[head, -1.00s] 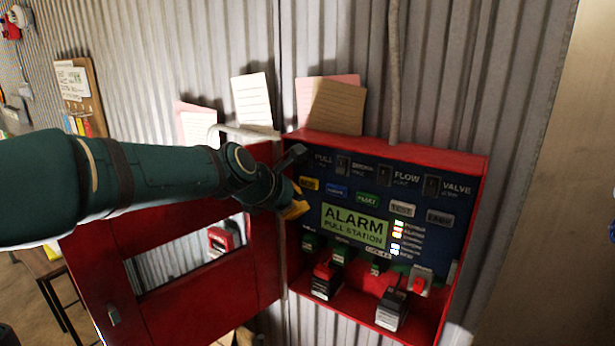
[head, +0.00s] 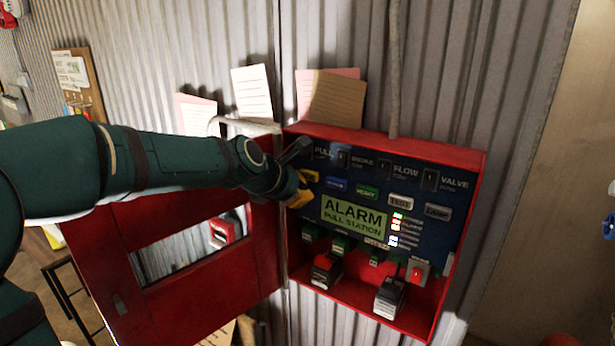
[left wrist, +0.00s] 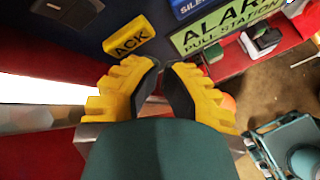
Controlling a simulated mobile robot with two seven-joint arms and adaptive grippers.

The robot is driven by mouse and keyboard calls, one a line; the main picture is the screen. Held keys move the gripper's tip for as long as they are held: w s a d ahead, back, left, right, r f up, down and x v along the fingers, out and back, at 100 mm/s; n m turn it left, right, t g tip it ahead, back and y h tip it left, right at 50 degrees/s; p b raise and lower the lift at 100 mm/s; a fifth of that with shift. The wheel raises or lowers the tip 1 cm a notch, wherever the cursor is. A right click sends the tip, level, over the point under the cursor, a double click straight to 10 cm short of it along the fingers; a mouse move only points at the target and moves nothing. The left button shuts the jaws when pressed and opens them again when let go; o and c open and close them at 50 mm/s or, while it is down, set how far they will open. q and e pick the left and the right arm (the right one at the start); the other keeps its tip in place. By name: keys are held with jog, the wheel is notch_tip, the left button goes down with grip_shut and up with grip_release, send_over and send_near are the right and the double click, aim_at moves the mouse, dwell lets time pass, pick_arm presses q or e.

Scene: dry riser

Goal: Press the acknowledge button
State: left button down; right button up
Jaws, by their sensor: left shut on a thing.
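The acknowledge button is a yellow block marked ACK (left wrist: 129,36) on the dark blue alarm panel (head: 318,232). In the left wrist view it sits just beyond and left of my left gripper's fingertips (left wrist: 162,64), with a small gap in the picture; I cannot tell whether they touch. In the head view my left gripper (head: 302,190) is at the panel's left edge and covers most of the button's place. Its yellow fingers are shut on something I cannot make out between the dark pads. My right gripper is not in view.
The red box's door (head: 180,250) hangs open to the left, under my left arm. Beside the button are a blue button (head: 337,183), a green button (head: 367,192), a TEST button (head: 400,201) and the ALARM sign (head: 353,215). Switches and small boxes fill the lower shelf.

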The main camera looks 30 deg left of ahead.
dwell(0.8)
pick_arm(q)
jog(key=shift+w+p, duration=0.45)
jog(key=shift+p, duration=0.3)
jog(key=shift+w+r+p, duration=0.1)
jog(key=shift+w+p, duration=0.4)
jog(key=shift+p, duration=0.35)
dwell(0.9)
jog(key=shift+s, duration=0.1)
jog(key=shift+s+b, duration=0.2)
jog(key=shift+b, duration=0.25)
jog(key=shift+s+b, duration=0.35)
jog(key=shift+s, duration=0.2)
